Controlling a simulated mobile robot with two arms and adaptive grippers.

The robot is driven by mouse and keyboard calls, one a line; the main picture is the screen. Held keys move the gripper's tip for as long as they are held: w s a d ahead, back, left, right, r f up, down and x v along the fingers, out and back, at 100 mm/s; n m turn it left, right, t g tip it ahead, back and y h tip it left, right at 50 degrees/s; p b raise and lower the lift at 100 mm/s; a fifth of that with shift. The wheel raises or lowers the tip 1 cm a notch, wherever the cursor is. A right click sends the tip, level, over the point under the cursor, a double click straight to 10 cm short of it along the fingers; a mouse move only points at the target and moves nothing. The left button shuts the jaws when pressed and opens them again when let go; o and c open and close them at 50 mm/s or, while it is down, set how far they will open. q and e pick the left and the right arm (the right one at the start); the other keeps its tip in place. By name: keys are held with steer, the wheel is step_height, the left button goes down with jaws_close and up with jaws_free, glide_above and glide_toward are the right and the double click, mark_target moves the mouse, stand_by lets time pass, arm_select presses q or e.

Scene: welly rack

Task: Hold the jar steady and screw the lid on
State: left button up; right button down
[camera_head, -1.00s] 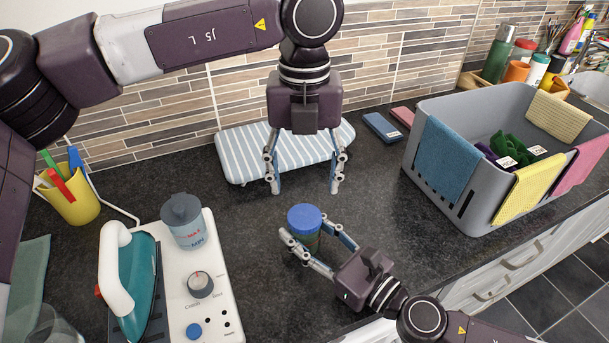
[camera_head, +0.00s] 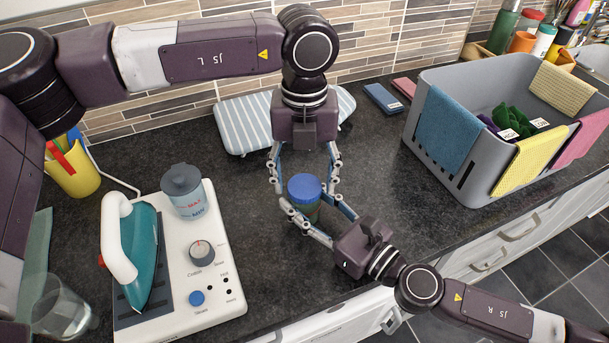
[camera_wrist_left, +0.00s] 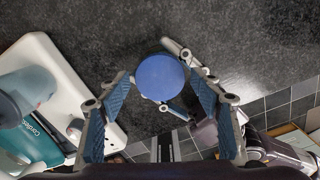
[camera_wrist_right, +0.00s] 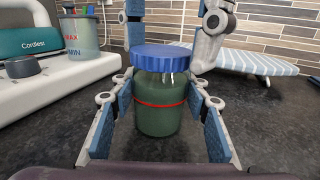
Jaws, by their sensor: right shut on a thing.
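The jar (camera_wrist_right: 160,108) is dark green glass with a red line round it. It stands upright on the dark worktop, and the blue lid (camera_head: 305,187) sits on its mouth. The lid looks level in the right wrist view (camera_wrist_right: 160,56). My right gripper (camera_head: 303,218) is shut on the jar's body from the front right. My left gripper (camera_head: 304,190) points down from above with its fingers apart, one on each side of the lid. In the left wrist view the lid (camera_wrist_left: 160,77) lies ahead between the open fingers. Whether the lid is threaded on is hidden.
A white steam iron station (camera_head: 222,298) with a teal iron (camera_head: 146,255) and water tank (camera_head: 187,196) stands to the left. A grey crate (camera_head: 425,158) with cloths stands right. A striped ironing pad (camera_head: 240,125) lies behind. The worktop's front edge is close.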

arm_select(q)
steer(key=c, duration=1.1)
steer(key=m, duration=0.4)
steer(key=shift+m, duration=0.4)
steer(key=m, duration=1.9)
steer(key=shift+w, duration=0.1)
steer(key=o, duration=1.3)
steer(key=shift+r, duration=0.1)
steer(key=shift+r, duration=2.15)
